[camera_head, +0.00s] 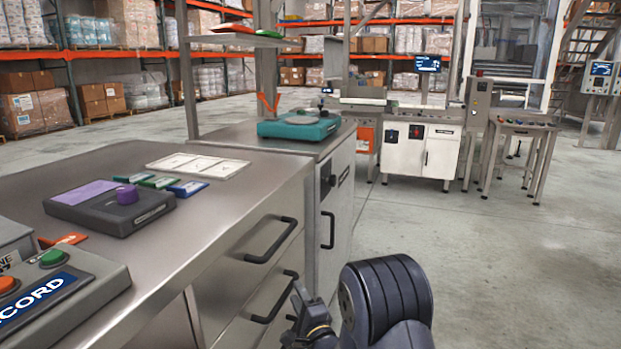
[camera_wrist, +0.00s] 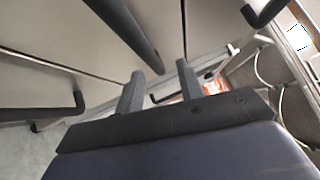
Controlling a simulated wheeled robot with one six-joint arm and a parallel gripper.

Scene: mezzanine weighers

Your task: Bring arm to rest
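My gripper (camera_wrist: 158,82) shows in the wrist view with its two fingers apart and nothing between them. A dark drawer handle (camera_wrist: 122,30) and grey cabinet fronts lie beyond the fingers; I cannot tell the exact gap. In the head view, part of my dark arm is at the bottom, right of the drawers, and my gripper's fingertips are not clearly shown there.
A steel counter (camera_head: 245,190) with drawer handles (camera_head: 272,241) stands left of my arm. The floor (camera_head: 500,270) to the right is clear.

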